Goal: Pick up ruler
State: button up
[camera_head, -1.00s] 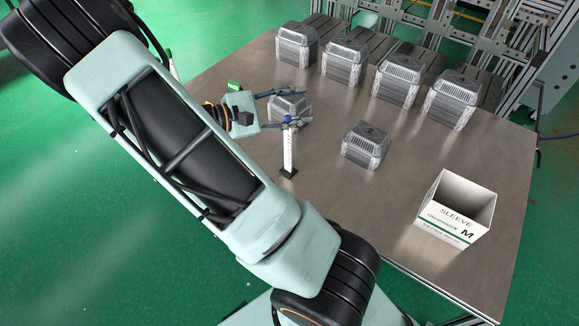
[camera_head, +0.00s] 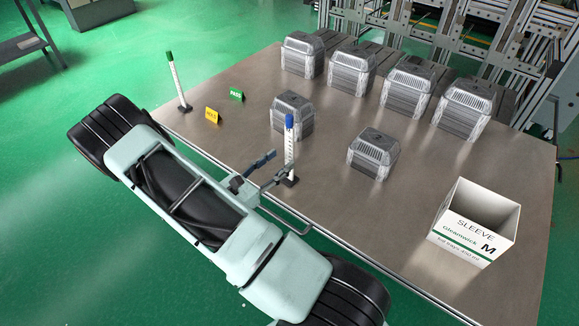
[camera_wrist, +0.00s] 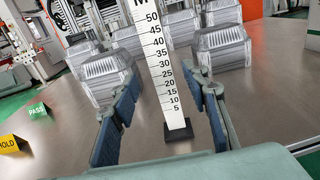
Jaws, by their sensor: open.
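An upright white ruler (camera_head: 289,150) with a blue top and a small black base stands near the table's front edge. In the wrist view the ruler (camera_wrist: 161,70) shows black marks numbered from 5 to 50, and its top is cut off by the frame. My gripper (camera_head: 281,161) is low beside it, with its fingers pointing towards it. In the wrist view the ruler appears in the gap between the two open fingers, with clear space on each side. The gripper holds nothing.
Several grey foil-tray stacks (camera_head: 373,153) stand behind and to the right. A white sleeve box (camera_head: 462,240) is at the right. A second post with a green top (camera_head: 177,82), a yellow sign (camera_head: 212,115) and a green PASS sign (camera_head: 236,94) are at the left.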

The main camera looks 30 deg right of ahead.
aim_at(289, 155)
jog(key=x, duration=0.3)
jog(key=b+x, duration=0.1)
jog(key=x, duration=0.1)
jog(key=shift+s+d+f, duration=0.1)
jog(key=shift+f, duration=0.15)
jog(key=shift+c, duration=0.3)
grip_shut()
